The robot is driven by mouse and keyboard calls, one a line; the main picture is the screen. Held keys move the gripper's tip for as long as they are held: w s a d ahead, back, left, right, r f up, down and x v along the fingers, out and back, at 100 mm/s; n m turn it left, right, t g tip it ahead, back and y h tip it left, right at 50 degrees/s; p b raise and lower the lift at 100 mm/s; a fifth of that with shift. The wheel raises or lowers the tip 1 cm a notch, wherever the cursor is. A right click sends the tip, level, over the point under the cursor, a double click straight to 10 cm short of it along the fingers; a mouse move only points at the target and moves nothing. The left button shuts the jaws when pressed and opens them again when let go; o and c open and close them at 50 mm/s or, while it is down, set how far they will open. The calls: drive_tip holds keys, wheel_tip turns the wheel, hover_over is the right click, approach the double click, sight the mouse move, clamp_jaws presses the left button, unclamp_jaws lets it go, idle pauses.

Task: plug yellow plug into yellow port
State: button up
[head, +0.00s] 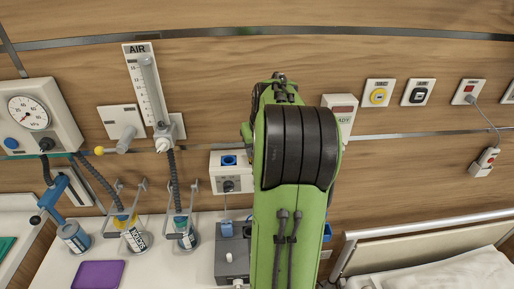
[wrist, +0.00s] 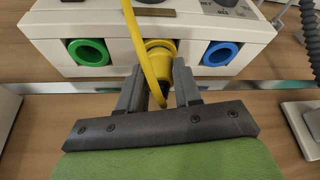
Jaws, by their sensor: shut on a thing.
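In the wrist view my gripper (wrist: 159,72) is shut on the yellow plug (wrist: 161,62), one finger on each side. Its yellow cable (wrist: 138,40) loops across in front and up out of view. The plug is lined up with the middle of the white box (wrist: 112,68), between a green port (wrist: 88,52) and a blue port (wrist: 220,54). The yellow port is mostly hidden behind the plug; I cannot tell how far the plug is in. In the head view my green arm hides the gripper and plug; the box's left end (head: 217,173) shows.
A corrugated hose (wrist: 312,38) hangs right of the box in the wrist view. In the head view, an air flowmeter (head: 150,85), a gauge (head: 32,115) and several bottles stand left.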

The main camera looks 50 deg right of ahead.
idle(0.3)
drive_tip(key=o, duration=1.1)
drive_tip(key=p+v, duration=0.3)
drive_tip(key=v, duration=1.2)
drive_tip(key=shift+s+a+r, duration=0.15)
drive_tip(key=shift+s+r, duration=0.1)
drive_tip(key=shift+r, duration=0.05)
